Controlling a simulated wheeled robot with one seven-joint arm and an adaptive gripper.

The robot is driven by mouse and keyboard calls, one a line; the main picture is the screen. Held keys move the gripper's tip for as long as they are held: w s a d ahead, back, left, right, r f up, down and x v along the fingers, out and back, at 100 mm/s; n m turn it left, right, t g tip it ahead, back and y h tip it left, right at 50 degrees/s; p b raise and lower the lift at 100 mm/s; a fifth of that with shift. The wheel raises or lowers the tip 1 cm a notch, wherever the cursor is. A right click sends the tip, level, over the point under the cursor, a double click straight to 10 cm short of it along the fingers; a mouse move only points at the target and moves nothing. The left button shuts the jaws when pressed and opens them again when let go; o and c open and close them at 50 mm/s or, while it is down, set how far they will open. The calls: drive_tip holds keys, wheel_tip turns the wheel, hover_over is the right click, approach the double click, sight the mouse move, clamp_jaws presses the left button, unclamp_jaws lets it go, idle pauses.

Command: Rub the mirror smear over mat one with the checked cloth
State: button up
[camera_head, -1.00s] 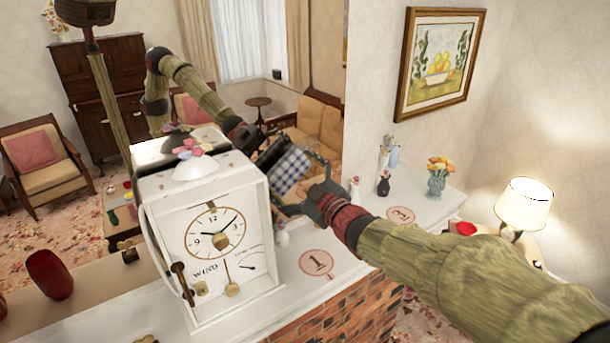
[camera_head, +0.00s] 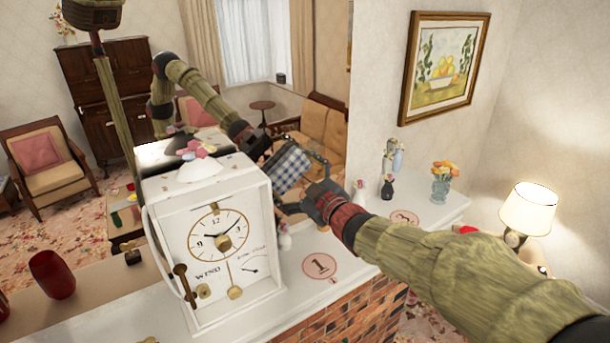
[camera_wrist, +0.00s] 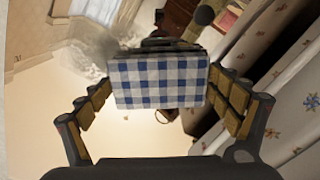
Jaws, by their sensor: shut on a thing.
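My gripper (camera_head: 309,180) is shut on the blue-and-white checked cloth (camera_head: 289,167), above and behind mat one (camera_head: 320,266), a pink disc marked 1 on the white mantel. In the wrist view the cloth (camera_wrist: 160,82) sits squarely between the fingers. The mirror (camera_head: 235,98) stands behind the mantel and reflects my arm and the room. In the wrist view a greyish smear (camera_wrist: 88,56) shows on the glass, left of and above the cloth; part may be hidden behind it. The cloth is near the glass, but I cannot tell whether it touches.
A large white clock (camera_head: 215,245) stands just left of my gripper on the mantel. Small vases (camera_head: 387,188) and a glass of orange flowers (camera_head: 441,182) stand to the right, near a second pink mat (camera_head: 404,217). A red vase (camera_head: 51,274) is far left.

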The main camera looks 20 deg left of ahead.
sight(305, 169)
drive_tip(key=shift+w+d+p, duration=0.55)
drive_tip(key=shift+w+d, duration=0.85)
drive_tip(key=shift+w, duration=0.1)
drive_tip(key=shift+w+d+p, duration=0.3)
drive_tip(key=shift+w+d, duration=0.5)
drive_tip(key=shift+w, duration=0.25)
drive_tip(key=shift+w+d+p, duration=0.35)
drive_tip(key=shift+w+d, duration=0.5)
drive_tip(key=shift+w, duration=0.15)
drive_tip(key=shift+w+d+p, duration=0.3)
drive_tip(key=shift+w+d, duration=0.5)
drive_tip(key=shift+w, duration=0.25)
drive_tip(key=shift+r, duration=0.1)
